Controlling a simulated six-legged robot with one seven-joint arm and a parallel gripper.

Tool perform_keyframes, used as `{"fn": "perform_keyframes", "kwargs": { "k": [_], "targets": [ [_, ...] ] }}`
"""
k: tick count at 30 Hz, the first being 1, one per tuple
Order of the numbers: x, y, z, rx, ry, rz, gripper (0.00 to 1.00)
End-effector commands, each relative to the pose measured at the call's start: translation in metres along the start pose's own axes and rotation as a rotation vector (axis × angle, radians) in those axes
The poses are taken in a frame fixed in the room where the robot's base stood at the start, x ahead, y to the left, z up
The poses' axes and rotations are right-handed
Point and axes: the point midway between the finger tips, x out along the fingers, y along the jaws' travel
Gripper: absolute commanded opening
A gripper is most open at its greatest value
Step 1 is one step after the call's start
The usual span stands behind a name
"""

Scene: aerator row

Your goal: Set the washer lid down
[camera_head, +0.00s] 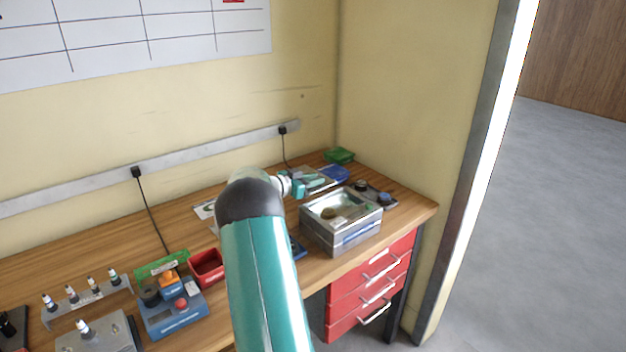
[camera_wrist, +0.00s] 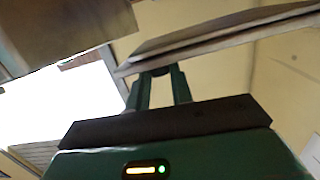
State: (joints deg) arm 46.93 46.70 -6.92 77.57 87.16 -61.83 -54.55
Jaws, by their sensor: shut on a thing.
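The washer (camera_head: 342,238) is a silver metal box with an open top near the right end of the bench. A roundish brown thing shows inside it. My gripper (camera_head: 299,186) is behind and left of the washer, partly hidden by my arm. It is shut on the washer lid (camera_head: 316,180), a flat grey plate. In the wrist view the lid (camera_wrist: 225,35) slants across the top, its near edge between the fingertips of my gripper (camera_wrist: 160,76). I cannot tell whether the lid touches the bench.
A blue dish (camera_head: 334,173) and a green tray (camera_head: 340,156) are close behind the lid. A dark tray (camera_head: 374,194) stands right of the washer. A red bin (camera_head: 207,267), a blue device (camera_head: 174,314) and a bottle rack (camera_head: 88,296) stand at the left.

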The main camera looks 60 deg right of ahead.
Motion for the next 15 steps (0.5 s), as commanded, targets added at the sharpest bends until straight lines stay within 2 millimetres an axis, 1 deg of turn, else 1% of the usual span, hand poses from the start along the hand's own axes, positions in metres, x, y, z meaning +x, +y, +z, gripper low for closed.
{"fn": "perform_keyframes", "kwargs": {
  "k": [12, 13, 15],
  "targets": [
    [0.0011, 0.0000, 0.0085, 0.001, 0.001, -0.001, 0.00],
    [0.0011, 0.0001, 0.0091, 0.000, 0.000, -0.001, 0.24],
    [0.0011, 0.0001, 0.0091, 0.000, 0.000, -0.001, 0.38]
  ]
}}
